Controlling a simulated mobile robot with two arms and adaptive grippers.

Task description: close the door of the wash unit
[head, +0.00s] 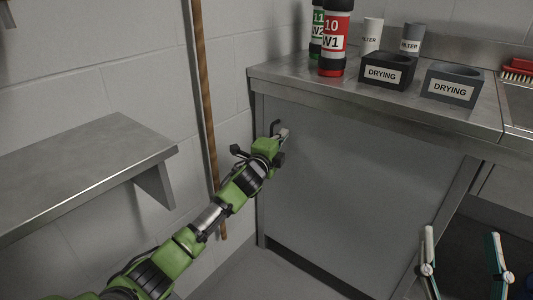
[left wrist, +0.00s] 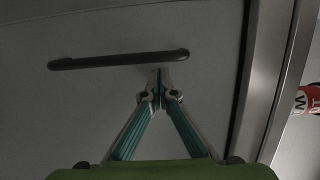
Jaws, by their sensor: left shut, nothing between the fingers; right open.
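The wash unit door (head: 350,195) is a large grey panel under the steel counter. It looks about flush with its frame; I cannot tell whether it is fully shut. Its dark bar handle (head: 275,127) is near the upper left corner, and the handle also shows in the left wrist view (left wrist: 120,60). My right gripper (head: 462,234) is open and empty at the lower right.
On the counter (head: 300,83) stand a red bottle (head: 334,40), a green bottle (head: 316,30), filter cups (head: 372,36) and two drying holders (head: 388,72). A steel shelf (head: 85,165) and a wooden pole (head: 205,100) are at the left. Some floor is clear below.

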